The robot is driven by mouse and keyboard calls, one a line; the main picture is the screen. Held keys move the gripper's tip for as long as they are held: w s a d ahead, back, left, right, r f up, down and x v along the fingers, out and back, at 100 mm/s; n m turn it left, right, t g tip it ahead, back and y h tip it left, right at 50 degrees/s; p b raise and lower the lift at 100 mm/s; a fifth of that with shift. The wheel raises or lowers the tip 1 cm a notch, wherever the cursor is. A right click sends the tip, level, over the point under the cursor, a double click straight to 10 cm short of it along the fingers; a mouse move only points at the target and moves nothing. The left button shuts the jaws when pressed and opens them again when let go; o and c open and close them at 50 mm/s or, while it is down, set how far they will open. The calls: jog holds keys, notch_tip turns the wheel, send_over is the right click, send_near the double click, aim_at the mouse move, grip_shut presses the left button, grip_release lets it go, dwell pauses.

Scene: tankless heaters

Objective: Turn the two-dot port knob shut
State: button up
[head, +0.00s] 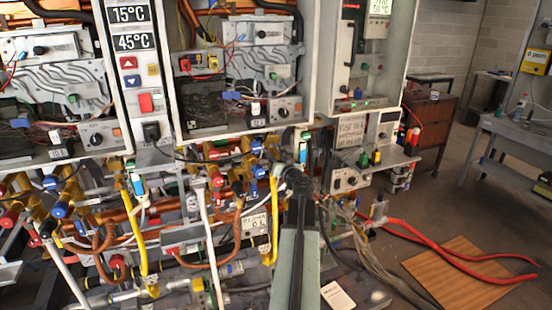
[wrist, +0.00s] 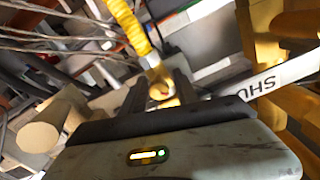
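My gripper (head: 298,178) reaches in among the pipes below the heaters in the head view, where its fingers are too small to make out. In the wrist view, the two dark fingers of my gripper (wrist: 161,84) stand apart. A small yellowish round fitting with an orange face (wrist: 161,91) shows between the fingertips; I cannot tell whether they touch it. No two-dot mark is readable on it, so I cannot tell whether it is the two-dot port knob. A white strip with upside-down letters reading "SHU" (wrist: 266,86) runs to its right.
Yellow pipes (wrist: 262,48) stand close on the right in the wrist view, and a ribbed yellow hose (wrist: 130,27) is above. A tan cylinder (wrist: 42,132) is at left.

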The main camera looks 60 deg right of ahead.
dwell(0.3)
jog(key=v, duration=0.7)
jog(key=shift+s+a, duration=0.25)
jog(key=shift+s, duration=0.05)
